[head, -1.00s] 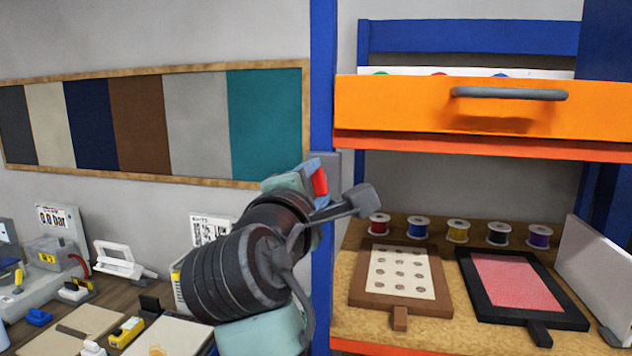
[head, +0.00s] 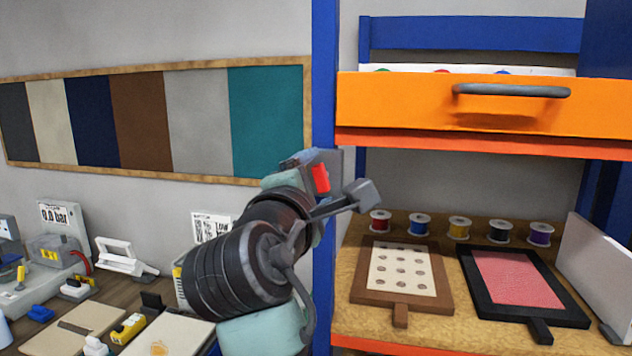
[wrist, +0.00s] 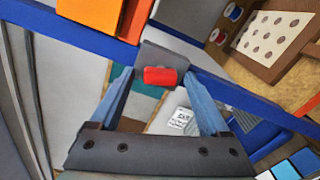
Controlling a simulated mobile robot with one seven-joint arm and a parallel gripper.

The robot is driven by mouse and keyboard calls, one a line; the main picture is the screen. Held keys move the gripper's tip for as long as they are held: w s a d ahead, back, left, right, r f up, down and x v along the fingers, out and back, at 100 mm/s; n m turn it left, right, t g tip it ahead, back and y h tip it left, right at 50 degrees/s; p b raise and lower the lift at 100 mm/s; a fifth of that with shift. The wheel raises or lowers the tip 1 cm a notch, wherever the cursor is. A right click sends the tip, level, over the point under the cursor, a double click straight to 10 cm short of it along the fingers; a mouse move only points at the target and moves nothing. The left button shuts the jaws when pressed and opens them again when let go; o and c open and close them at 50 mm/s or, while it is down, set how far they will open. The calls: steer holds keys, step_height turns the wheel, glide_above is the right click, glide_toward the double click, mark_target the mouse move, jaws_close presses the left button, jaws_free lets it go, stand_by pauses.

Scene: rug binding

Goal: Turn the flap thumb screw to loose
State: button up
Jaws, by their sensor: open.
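The thumb screw shows as a small red grip (head: 321,178) on a grey block fixed to the blue upright post. In the wrist view the red grip (wrist: 160,76) lies in front of the grey block (wrist: 165,55), roughly centred between my fingertips. My gripper (wrist: 159,82) is open, with one blue-grey finger on each side of the red grip. I cannot tell whether either finger touches it. In the head view my wrist hides most of my gripper (head: 300,160), which is beside the red grip.
The blue post (head: 324,60) stands close to my gripper. An orange drawer (head: 480,105) with a grey handle juts out at the right. Below it are thread spools and two framed boards (head: 402,318). A cluttered bench (head: 60,300) lies at the left.

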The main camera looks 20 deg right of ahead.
steer(key=shift+s, duration=0.1)
steer(key=b+v, duration=0.6)
steer(key=v, duration=0.7)
steer(key=a+f+m+t+y+b, duration=0.1)
steer(key=a+m+t+y+b, duration=0.4)
steer(key=a+t, duration=0.15)
steer(key=s+a+r+m+t+y+b, duration=0.1)
steer(key=s+a+m+t+y+b, duration=0.2)
steer(key=s+m, duration=0.6)
steer(key=t+y, duration=0.2)
steer(key=t, duration=0.1)
steer(key=shift+a+m, duration=0.2)
steer(key=shift+m, duration=0.2)
